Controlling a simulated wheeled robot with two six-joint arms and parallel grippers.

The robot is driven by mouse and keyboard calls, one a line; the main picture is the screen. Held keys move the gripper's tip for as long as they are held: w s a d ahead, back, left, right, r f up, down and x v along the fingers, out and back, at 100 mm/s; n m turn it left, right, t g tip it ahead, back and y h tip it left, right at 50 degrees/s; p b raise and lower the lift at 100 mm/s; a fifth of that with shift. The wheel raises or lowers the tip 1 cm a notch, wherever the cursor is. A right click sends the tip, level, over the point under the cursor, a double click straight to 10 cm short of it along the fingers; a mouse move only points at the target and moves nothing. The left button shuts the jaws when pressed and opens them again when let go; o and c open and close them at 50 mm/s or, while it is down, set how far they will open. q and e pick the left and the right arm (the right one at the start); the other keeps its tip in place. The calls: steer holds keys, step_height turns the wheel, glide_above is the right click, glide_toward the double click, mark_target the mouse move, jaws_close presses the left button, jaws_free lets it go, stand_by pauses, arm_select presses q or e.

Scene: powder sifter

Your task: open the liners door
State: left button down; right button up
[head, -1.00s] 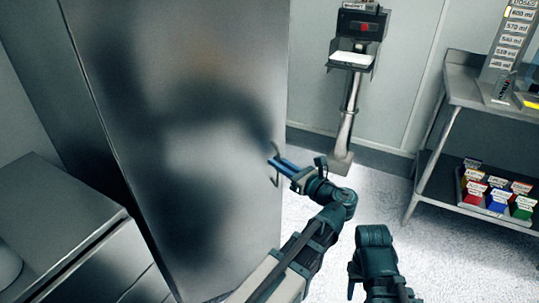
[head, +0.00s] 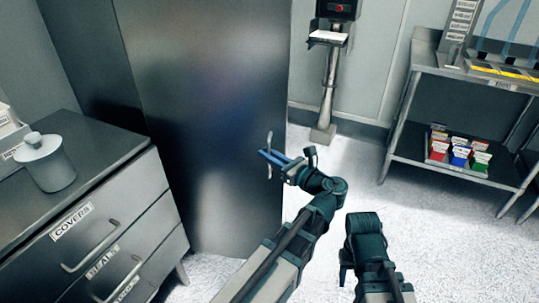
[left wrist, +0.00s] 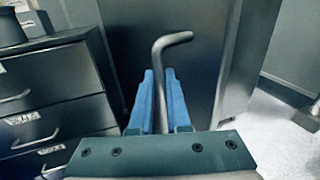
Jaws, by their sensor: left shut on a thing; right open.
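The tall grey metal door (head: 212,110) stands in the middle left of the head view. I see no liners label on it. A thin metal bar handle (head: 269,139) is near its right edge, and the handle's bent top also shows in the left wrist view (left wrist: 166,58). My left gripper (head: 268,156) is shut on the handle, with its blue fingers on either side of the bar in the left wrist view (left wrist: 160,100). My right gripper (head: 345,268) is low in the head view, away from the door, and open; its fingers are mostly hidden.
A drawer unit (head: 97,205) labelled COVERS and SEALS stands left of the door, with a lidded grey container (head: 48,165) on top. A scale on a post (head: 328,85) stands behind. A metal shelf table (head: 450,75) holds coloured packets (head: 460,152).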

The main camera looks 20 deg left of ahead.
arm_select(q)
steer(key=shift+s, duration=0.5)
arm_select(e)
steer(key=shift+s+d, duration=0.1)
steer(key=shift+s, duration=0.35)
arm_select(q)
steer(key=c, duration=0.9)
jaws_free()
steer(key=shift+a, duration=0.1)
